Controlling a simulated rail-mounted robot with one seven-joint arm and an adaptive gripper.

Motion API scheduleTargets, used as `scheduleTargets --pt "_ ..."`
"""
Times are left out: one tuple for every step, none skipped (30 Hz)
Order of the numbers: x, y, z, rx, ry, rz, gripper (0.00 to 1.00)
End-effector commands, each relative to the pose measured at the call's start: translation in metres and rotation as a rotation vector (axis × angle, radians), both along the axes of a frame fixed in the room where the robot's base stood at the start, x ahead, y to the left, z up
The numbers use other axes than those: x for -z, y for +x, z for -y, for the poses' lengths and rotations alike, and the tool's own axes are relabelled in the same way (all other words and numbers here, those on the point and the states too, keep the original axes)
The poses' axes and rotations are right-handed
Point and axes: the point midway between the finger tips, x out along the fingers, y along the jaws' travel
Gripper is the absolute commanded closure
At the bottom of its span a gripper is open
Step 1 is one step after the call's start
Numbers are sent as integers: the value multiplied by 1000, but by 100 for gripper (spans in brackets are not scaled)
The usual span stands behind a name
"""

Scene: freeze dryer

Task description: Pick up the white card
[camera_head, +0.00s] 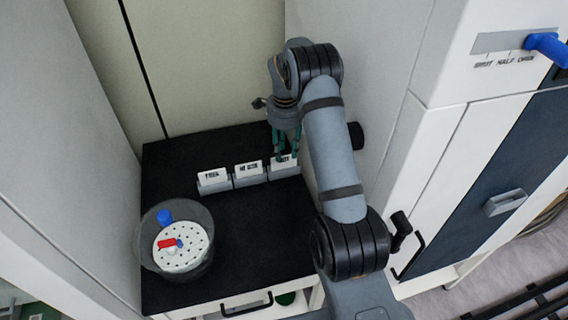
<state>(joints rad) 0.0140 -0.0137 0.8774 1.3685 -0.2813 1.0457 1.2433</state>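Three small white cards with dark lettering stand upright in grey holders in a row on the black bench top: a left card (212,175), a middle card (248,169) and a right card (285,163). My gripper (287,155) points down at the right card, with its teal fingertips at the card's top edge. The two fingers show a gap between them. Whether the fingertips touch the card cannot be made out. The right card's lettering is partly hidden by the fingers.
A clear round vessel (146,245) with a perforated white disc (186,256), a blue item (165,217) and a red item (167,244) stands at the bench's left. A white cabinet with a blue handle (548,46) is at the right. The bench (245,225) before the holders is clear.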

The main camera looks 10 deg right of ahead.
Motion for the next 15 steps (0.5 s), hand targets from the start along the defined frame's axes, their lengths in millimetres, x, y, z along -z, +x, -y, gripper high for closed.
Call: scheduleTargets --pt "5 -1 -1 -1 1 -6 67" --pt "9 -1 -1 0 1 -7 67" --pt "14 0 -1 0 1 -7 67" --pt "19 1 -1 0 1 -6 67" --pt "24 1 -1 0 1 -6 67" --pt "30 2 -1 -1 0 -4 67" --pt "33 2 -1 0 1 -5 67" --pt "37 2 -1 1 1 -4 67" --pt "39 2 -1 1 1 -2 67" --pt "41 2 -1 1 1 -2 67" --pt "42 2 -1 1 1 -2 67" --pt "43 2 -1 1 1 -1 67" --pt "43 3 -1 1 1 -1 67" --pt "43 3 -1 1 1 -1 67" --pt "43 3 -1 1 1 -1 67"
